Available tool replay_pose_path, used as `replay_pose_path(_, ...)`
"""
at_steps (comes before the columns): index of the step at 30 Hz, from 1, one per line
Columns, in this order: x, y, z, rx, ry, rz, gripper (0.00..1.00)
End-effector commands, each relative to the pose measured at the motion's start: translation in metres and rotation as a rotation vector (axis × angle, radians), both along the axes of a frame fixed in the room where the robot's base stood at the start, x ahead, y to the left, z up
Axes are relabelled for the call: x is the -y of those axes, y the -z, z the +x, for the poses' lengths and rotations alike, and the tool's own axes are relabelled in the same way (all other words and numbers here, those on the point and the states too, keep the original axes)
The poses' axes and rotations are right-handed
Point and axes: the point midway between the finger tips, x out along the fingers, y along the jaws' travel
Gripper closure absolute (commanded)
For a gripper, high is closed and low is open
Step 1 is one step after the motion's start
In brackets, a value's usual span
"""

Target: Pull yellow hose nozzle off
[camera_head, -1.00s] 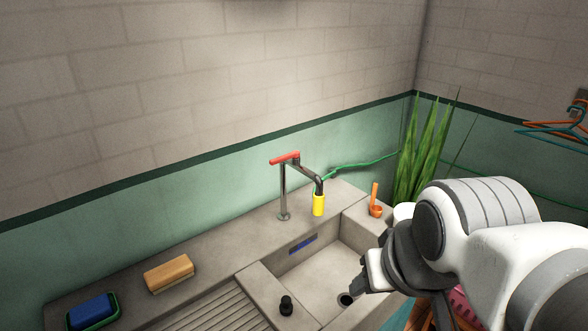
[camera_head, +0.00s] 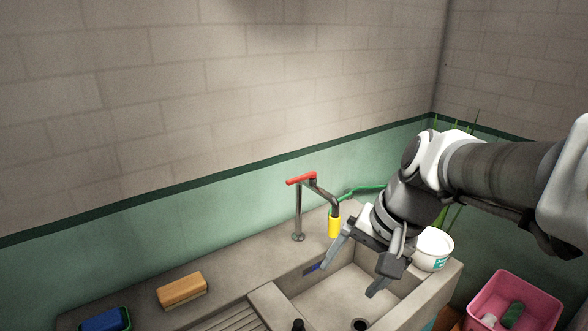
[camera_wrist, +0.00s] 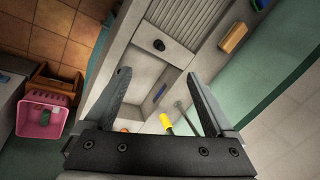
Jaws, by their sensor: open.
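The yellow hose nozzle (camera_head: 334,226) sits on the downturned end of the curved metal spout of the tap (camera_head: 312,183), which has a red handle. In the wrist view the yellow nozzle (camera_wrist: 166,122) shows low between my open fingers, nearer the right one. My gripper (camera_head: 352,277) is open and empty above the sink basin, with its fingers pointing down. One finger is just in front of and below the nozzle in the head view; I cannot tell whether they touch. My gripper also shows in the wrist view (camera_wrist: 157,78).
A concrete sink (camera_head: 322,295) lies below. A wooden-backed brush (camera_head: 181,291) and a blue sponge (camera_head: 104,320) are on the left ledge. A white tub (camera_head: 433,249) stands right of my gripper. A pink basket (camera_head: 515,297) is lower right. The wall is behind the tap.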

Motion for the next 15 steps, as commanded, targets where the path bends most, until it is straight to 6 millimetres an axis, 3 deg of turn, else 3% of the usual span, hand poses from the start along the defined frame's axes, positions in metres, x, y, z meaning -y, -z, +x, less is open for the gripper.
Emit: replay_pose_path(15, -0.006, 0.029, 0.083, -0.223, 0.287, 0.345, 0.11)
